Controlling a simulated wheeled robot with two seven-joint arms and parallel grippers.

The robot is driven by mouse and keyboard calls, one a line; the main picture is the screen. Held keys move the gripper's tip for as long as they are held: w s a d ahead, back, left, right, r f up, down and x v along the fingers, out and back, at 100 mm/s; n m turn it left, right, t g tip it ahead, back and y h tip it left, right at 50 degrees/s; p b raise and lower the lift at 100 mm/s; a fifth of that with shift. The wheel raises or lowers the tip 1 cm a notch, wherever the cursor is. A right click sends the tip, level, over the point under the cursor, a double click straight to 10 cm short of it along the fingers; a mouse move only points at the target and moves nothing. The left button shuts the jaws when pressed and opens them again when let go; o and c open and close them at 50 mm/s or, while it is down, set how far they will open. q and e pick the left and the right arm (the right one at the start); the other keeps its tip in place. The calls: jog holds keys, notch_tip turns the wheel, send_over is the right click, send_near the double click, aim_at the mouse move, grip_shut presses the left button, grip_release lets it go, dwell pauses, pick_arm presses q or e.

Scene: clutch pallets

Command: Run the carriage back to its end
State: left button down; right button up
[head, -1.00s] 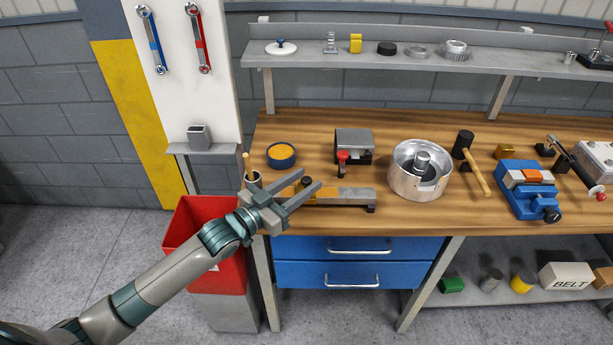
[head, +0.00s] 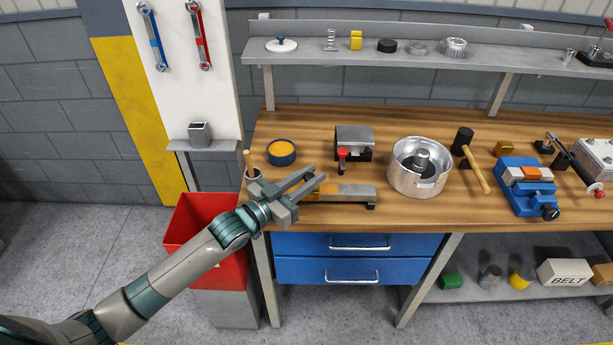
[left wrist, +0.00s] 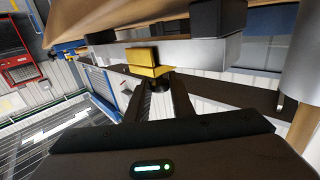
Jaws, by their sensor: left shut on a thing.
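A low slide (head: 358,191) with a grey bar lies near the bench's front edge. A yellow carriage (head: 328,188) sits at its left part, partly hidden behind my left gripper (head: 317,174). In the left wrist view the yellow carriage (left wrist: 146,57) shows against the grey bar (left wrist: 195,51), with a dark knob (left wrist: 160,83) on its near side. My left gripper's fingers (left wrist: 160,88) are shut on that knob. The exact contact is small and dark. My right gripper is not in view.
A metal drum (head: 405,181) stands to the right of the slide, and a grey block with a red knob (head: 353,140) behind it. A blue-rimmed orange pot (head: 281,152) is at the back left. A red bin (head: 190,240) stands below, left of the bench.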

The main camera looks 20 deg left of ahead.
pick_arm(q)
jog(key=w+d, duration=0.1)
jog(key=d, duration=0.3)
jog(key=w+d, duration=0.1)
jog(key=d, duration=0.2)
jog(key=w+d+p, duration=0.1)
jog(key=d, duration=0.3)
jog(key=shift+w+d, duration=0.1)
jog(key=shift+d, duration=0.2)
jog(key=c, duration=1.9)
grip_release()
jog(key=shift+c, duration=0.2)
jog(key=o, duration=0.4)
jog(key=shift+d, duration=0.1)
jog(key=shift+w+d, duration=0.1)
